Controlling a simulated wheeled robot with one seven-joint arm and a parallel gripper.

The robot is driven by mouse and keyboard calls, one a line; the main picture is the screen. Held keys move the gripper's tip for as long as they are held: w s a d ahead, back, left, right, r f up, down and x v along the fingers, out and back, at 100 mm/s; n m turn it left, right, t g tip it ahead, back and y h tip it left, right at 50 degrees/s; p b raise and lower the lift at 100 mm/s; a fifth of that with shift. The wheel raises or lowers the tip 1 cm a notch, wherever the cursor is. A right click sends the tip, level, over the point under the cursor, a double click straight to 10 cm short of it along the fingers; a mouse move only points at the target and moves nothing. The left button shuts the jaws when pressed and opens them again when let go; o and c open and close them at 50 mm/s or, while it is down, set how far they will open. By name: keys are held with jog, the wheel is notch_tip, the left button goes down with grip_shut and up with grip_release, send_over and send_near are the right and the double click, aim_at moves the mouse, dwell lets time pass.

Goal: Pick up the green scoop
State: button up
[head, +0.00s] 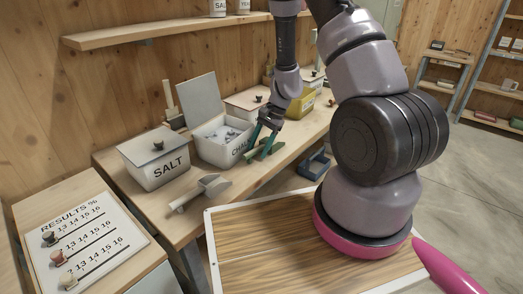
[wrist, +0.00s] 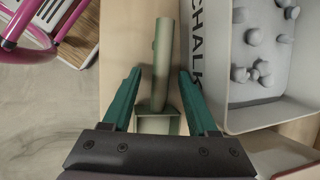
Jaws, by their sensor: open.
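The green scoop (head: 277,147) lies on the wooden bench in front of the chalk bin (head: 210,152). In the wrist view the scoop (wrist: 162,60) is pale green, its handle pointing up the picture and its squarish head nearer my gripper. My gripper (head: 256,154) is open above it, with teal fingers. In the wrist view the gripper (wrist: 160,76) has one finger on each side of the scoop, with visible gaps. The near end of the scoop's head is hidden by the gripper body.
The open chalk bin (wrist: 230,108) holds grey lumps and stands close beside the right finger. A lidded salt bin (head: 155,172) and a grey scoop (head: 200,192) are to the left. A yellow bin (head: 302,104) stands behind right. A shelf (head: 180,30) hangs above.

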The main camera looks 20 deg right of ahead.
grip_shut()
jog(key=shift+r, duration=0.1)
